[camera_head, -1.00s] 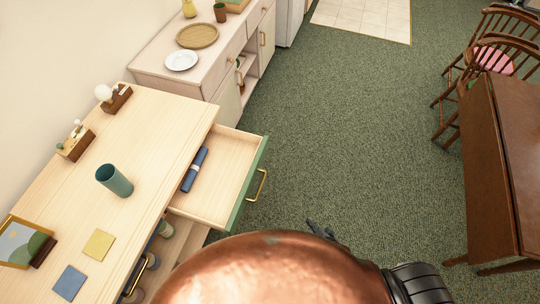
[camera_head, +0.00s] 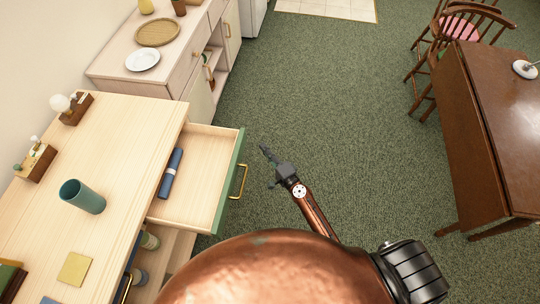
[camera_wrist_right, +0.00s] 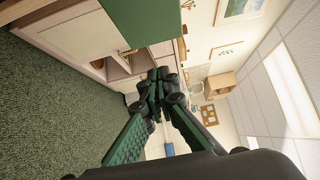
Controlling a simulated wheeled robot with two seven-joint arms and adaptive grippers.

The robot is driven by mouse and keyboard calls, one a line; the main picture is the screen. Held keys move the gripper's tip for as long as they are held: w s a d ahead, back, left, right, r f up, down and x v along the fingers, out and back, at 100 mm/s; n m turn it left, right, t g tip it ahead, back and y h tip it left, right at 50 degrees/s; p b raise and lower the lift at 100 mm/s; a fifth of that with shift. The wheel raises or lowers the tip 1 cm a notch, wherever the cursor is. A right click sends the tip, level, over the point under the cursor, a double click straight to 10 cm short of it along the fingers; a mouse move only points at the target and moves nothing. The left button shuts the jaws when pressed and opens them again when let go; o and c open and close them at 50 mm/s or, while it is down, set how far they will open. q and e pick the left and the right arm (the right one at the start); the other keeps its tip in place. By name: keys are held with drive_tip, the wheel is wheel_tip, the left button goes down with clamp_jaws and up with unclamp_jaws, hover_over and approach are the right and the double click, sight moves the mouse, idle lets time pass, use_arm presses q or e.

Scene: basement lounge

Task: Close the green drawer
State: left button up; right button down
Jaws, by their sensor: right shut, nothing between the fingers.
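The green drawer (camera_head: 230,181) is pulled out from the light wood desk (camera_head: 120,140), with its green front and brass handle (camera_head: 241,181) facing right. A rolled blue item (camera_head: 171,174) lies inside it. My right gripper (camera_head: 266,152) is to the right of the drawer front, beside and apart from the handle as the head view shows it. In the right wrist view, the fingers (camera_wrist_right: 158,88) come together with nothing between them. My left gripper is not in view.
A teal cup (camera_head: 82,197) and yellow square (camera_head: 75,269) rest on the desk. A pale cabinet (camera_head: 125,75) stands behind it. A dark wooden table (camera_head: 490,130) stands at right. Green carpet (camera_head: 330,100) between is clear.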

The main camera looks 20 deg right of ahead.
drive_tip(key=w+a, duration=0.4)
drive_tip(key=w, duration=0.1)
drive_tip(key=shift+a, duration=0.15)
drive_tip(key=shift+f, duration=0.1)
